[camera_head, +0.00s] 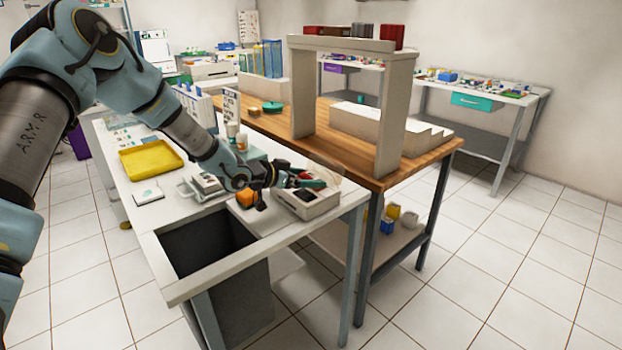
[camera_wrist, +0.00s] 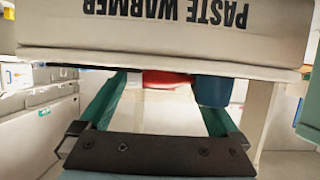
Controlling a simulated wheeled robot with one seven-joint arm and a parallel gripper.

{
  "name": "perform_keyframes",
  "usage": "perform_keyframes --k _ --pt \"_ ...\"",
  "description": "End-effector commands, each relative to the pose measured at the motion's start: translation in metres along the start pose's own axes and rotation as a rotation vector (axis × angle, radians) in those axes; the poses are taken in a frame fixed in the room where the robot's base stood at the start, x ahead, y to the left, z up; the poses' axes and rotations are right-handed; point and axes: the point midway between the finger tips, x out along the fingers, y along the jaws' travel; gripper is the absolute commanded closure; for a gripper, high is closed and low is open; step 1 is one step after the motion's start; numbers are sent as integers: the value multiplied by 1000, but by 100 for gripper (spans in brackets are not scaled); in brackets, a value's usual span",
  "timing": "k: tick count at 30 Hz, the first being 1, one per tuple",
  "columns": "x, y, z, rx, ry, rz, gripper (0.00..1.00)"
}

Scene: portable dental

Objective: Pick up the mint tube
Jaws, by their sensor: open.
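My gripper (camera_head: 313,183) is open over the white paste warmer box (camera_head: 306,205) at the near right end of the white table. In the wrist view the green fingers of my gripper (camera_wrist: 163,96) stand apart, with the paste warmer (camera_wrist: 165,40) filling the top, its lettering upside down. A red piece (camera_wrist: 166,79) shows between the fingers. The teal piece may be the mint tube, but I cannot tell. Neither piece is clearly held.
A yellow tray (camera_head: 151,160) lies on the white table to the left. A dark open bin (camera_head: 208,240) is set in the table's near end. A wooden bench (camera_head: 345,150) with a white arch stands behind.

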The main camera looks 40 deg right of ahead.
Motion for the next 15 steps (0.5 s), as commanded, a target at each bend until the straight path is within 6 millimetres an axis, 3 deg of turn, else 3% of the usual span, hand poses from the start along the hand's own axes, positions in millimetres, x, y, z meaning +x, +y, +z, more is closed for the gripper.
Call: perform_keyframes --k 4,15 --pt "0 0 0 0 0 0 4" --pt "0 0 0 1 0 0 45"
